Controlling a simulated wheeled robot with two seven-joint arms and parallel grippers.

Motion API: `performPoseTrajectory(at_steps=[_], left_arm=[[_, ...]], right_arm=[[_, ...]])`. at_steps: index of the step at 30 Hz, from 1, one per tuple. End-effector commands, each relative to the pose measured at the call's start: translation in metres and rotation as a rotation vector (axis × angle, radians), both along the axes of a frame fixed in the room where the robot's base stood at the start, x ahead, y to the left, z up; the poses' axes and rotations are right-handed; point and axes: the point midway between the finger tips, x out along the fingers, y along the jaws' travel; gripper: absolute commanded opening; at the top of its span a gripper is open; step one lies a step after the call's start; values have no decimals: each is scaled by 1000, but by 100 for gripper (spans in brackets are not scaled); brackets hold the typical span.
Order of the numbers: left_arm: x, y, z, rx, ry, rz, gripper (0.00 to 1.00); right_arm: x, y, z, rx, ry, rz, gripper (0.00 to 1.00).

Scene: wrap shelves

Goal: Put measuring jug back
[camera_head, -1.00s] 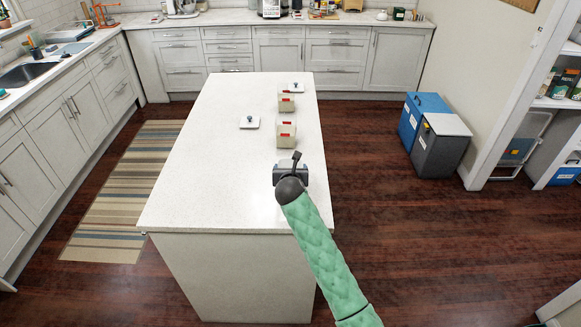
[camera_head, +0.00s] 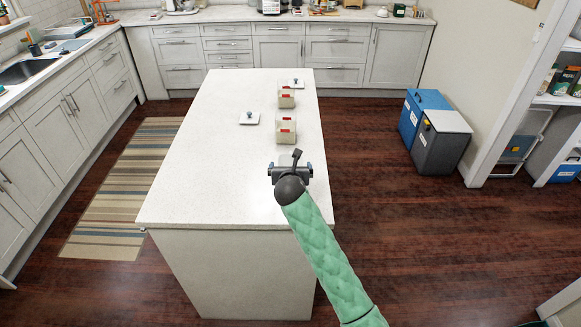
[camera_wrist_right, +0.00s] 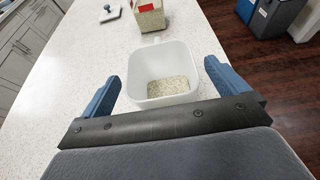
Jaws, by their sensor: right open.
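My right gripper (camera_head: 291,170) is over the near right part of the island counter. In the right wrist view (camera_wrist_right: 164,80) its two blue fingers are open and apart. A white open-topped vessel (camera_wrist_right: 202,62), which looks like the measuring jug, stands between and slightly beyond them. It has a small handle or spout on its far side and pale grains at its bottom. I cannot tell whether a finger touches it. In the head view the gripper hides most or all of it. My left gripper is not in view.
Two clear canisters with red labels, a nearer one (camera_head: 286,130) and a farther one (camera_head: 286,98), stand beyond the gripper. Two white lids with knobs, one at left (camera_head: 249,118) and one at back (camera_head: 297,83), lie on the island (camera_head: 215,185). The island's left side is clear.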

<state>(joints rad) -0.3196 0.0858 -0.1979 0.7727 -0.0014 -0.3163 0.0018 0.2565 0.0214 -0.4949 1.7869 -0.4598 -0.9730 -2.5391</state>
Motion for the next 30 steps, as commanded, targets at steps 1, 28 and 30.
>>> performPoseTrajectory(at_steps=[1, 28, 30], left_arm=[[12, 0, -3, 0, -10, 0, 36], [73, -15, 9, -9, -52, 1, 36], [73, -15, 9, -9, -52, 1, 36]], right_arm=[[-10, -1, 0, -1, -2, 0, 99], [-84, 0, 34, -1, 0, -1, 99], [-84, 0, 34, -1, 0, -1, 99]])
